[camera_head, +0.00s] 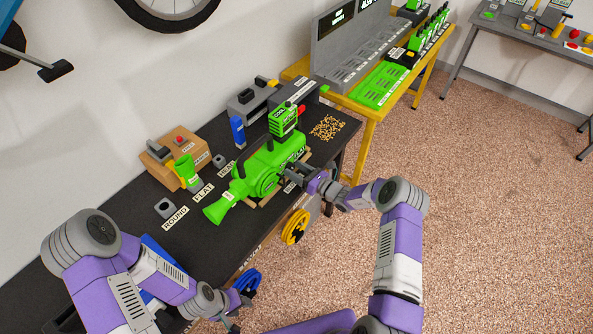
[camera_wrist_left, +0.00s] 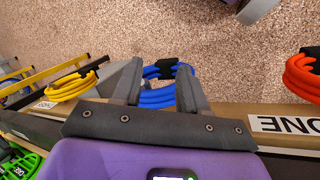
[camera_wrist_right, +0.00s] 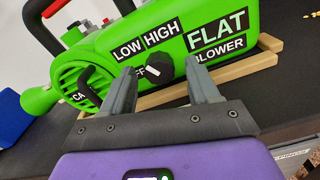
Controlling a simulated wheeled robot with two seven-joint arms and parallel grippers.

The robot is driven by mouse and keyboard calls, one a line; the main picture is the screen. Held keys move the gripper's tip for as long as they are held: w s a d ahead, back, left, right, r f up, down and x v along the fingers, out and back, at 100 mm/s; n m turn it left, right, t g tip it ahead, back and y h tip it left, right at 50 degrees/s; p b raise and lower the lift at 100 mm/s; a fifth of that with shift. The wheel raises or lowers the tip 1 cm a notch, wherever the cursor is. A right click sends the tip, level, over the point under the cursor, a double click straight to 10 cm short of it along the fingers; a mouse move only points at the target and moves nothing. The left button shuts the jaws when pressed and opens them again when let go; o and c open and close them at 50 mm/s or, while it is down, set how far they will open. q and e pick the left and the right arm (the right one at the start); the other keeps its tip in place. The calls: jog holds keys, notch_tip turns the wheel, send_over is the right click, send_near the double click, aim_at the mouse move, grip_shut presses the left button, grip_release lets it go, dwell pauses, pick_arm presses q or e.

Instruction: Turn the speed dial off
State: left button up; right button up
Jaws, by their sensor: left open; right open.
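The speed dial (camera_wrist_right: 158,68) is a small black knob on the side of the green blower (camera_wrist_right: 90,80), with LOW and HIGH labels above it and an OFF label partly hidden at its left. Its exact pointing direction is hard to tell. The blower (camera_head: 262,172) also shows in the head view. My right gripper (camera_wrist_right: 163,88) is open, its fingers either side of the dial in that view, apparently short of touching it. It also shows in the head view (camera_head: 292,172). My left gripper (camera_head: 238,308) is open and empty near the bench's front edge.
The blower rests on a wooden stand (camera_wrist_right: 235,72) on the black bench (camera_head: 215,235). Blue (camera_wrist_left: 158,85), yellow (camera_wrist_left: 72,84) and orange (camera_wrist_left: 303,75) coils hang along the bench front. A wooden switch box (camera_head: 183,150) and a blue bottle (camera_head: 237,131) stand behind.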

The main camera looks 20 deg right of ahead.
jog(key=shift+r, duration=0.1)
jog(key=shift+a, duration=0.1)
jog(key=c, duration=1)
jog(key=shift+c, duration=0.2)
